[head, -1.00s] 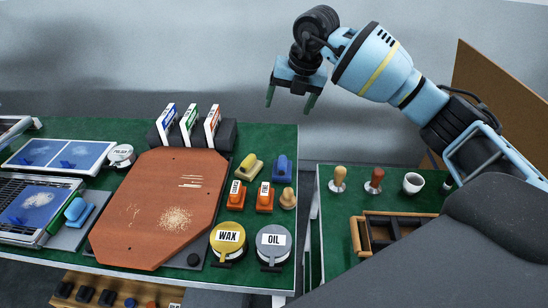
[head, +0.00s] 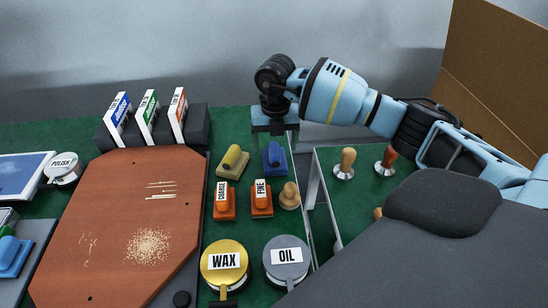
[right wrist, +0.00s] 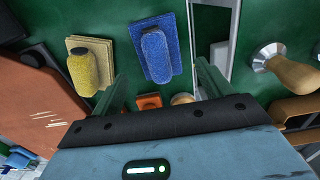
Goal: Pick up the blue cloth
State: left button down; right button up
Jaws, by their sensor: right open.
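The blue cloth (head: 275,158) appears as a fuzzy blue pad on a flat blue base, at the back right of the green table. It also shows in the right wrist view (right wrist: 156,55), upper middle. My right gripper (head: 274,140) is open and empty, pointing down above it. In the right wrist view the fingers (right wrist: 160,88) stand apart, with the blue pad ahead between their lines. The fingers are not closed on it, and I cannot tell the exact height gap. My left gripper is not in view.
A yellow pad (head: 232,160) stands just left of the blue one. Orange blocks (head: 225,206) and a small wooden knob (head: 289,196) are in front. The wax tin (head: 225,265) and oil tin (head: 287,262) are nearer. A gap separates the table from the right-hand green surface (head: 365,185).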

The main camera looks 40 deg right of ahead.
aim_at(275, 150)
jog(key=shift+w+f, duration=0.15)
jog(key=shift+f, duration=2.75)
jog(key=shift+c, duration=0.2)
jog(key=c, duration=1)
